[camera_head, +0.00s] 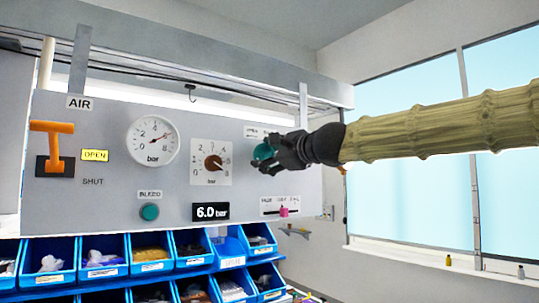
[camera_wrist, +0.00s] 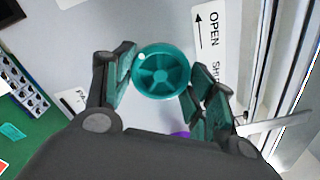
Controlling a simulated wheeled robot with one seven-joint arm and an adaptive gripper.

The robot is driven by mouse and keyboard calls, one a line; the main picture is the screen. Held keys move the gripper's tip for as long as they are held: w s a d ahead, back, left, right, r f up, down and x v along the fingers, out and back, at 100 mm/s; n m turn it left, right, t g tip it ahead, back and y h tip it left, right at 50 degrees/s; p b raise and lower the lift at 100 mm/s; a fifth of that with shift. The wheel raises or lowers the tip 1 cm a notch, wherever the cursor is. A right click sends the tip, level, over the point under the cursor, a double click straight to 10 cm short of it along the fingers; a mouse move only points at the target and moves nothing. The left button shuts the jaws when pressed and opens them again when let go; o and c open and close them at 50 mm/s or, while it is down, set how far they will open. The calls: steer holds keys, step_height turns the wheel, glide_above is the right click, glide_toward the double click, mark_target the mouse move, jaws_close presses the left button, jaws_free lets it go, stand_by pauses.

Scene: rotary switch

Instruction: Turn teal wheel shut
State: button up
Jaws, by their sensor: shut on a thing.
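The teal wheel (camera_head: 262,152) is mounted on the right part of a grey panel in the head view, partly hidden by my gripper (camera_head: 280,152). In the wrist view the teal wheel (camera_wrist: 161,71) is round with spokes and sits between the two fingers of my gripper (camera_wrist: 160,80). The fingers are closed on its left and right sides. A label (camera_wrist: 208,40) with an arrow and the word OPEN, and part of the word SHUT, lies beside the wheel.
The panel (camera_head: 70,205) also carries an orange lever (camera_head: 53,145), a gauge (camera_head: 153,141), a brown dial (camera_head: 213,162), a teal bleed button (camera_head: 149,212), a 6.0 bar display (camera_head: 210,212) and a pink slider (camera_head: 284,212). Blue bins (camera_head: 100,272) stand below. Windows are at right.

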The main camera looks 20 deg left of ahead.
steer(key=m, duration=0.6)
steer(key=m+b, duration=0.1)
steer(key=m, duration=0.4)
steer(key=shift+f+m, duration=0.1)
steer(key=shift+m, duration=0.3)
steer(key=m+b, duration=0.3)
steer(key=m, duration=0.2)
steer(key=m+b, duration=0.2)
steer(key=m, duration=0.2)
steer(key=shift+s, duration=0.1)
steer(key=shift+m+b, duration=0.75)
steer(key=shift+m, duration=0.25)
steer(key=shift+r, duration=0.2)
steer(key=o, duration=1)
steer(key=shift+a+f, duration=0.1)
